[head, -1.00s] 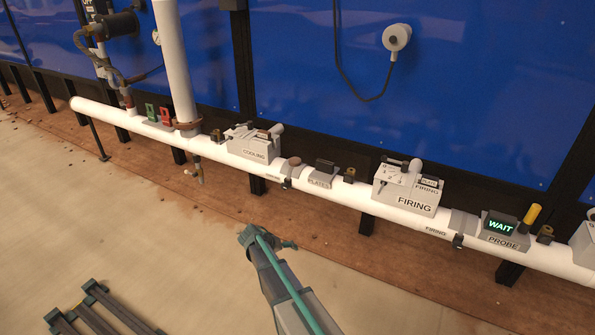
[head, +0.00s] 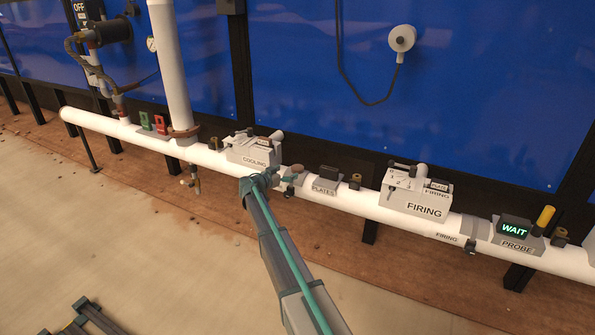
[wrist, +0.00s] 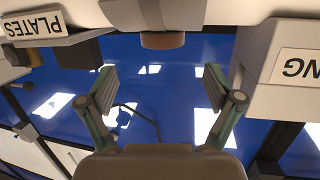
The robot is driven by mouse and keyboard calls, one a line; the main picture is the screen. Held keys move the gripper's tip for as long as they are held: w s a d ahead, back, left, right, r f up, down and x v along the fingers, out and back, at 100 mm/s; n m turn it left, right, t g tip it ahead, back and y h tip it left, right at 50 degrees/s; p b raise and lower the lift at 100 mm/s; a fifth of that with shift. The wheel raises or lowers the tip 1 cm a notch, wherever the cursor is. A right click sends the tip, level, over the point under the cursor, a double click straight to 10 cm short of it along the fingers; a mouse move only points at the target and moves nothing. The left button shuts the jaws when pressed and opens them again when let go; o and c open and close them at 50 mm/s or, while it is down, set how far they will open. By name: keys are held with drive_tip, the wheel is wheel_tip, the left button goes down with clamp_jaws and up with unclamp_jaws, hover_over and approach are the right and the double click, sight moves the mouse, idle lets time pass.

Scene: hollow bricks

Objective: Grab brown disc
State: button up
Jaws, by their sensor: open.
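The brown disc (head: 297,168) sits on a grey bracket on the white pipe, between the COOLING box and the PLATES block. In the wrist view the brown disc (wrist: 162,40) shows edge-on at the top middle, just beyond my fingertips. My gripper (head: 265,175) is in front of the pipe, just left of the disc. In the wrist view my gripper (wrist: 160,80) has its two fingers spread wide with nothing between them, and the disc lies roughly centred between their lines. The gripper is apart from the disc.
The COOLING box (head: 253,150) stands close on the left and the PLATES block (head: 325,180) on the right. The white pipe (head: 375,208) runs across the wall. The FIRING box (head: 415,195) and WAIT display (head: 514,229) are farther right. The floor in front is mostly clear.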

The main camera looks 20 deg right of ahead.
sight(296, 168)
drive_tip(key=x, duration=0.7)
drive_tip(key=shift+w+f+b, duration=0.2)
drive_tip(key=shift+w+b, duration=0.05)
drive_tip(key=shift+b, duration=0.05)
drive_tip(key=c, duration=0.9)
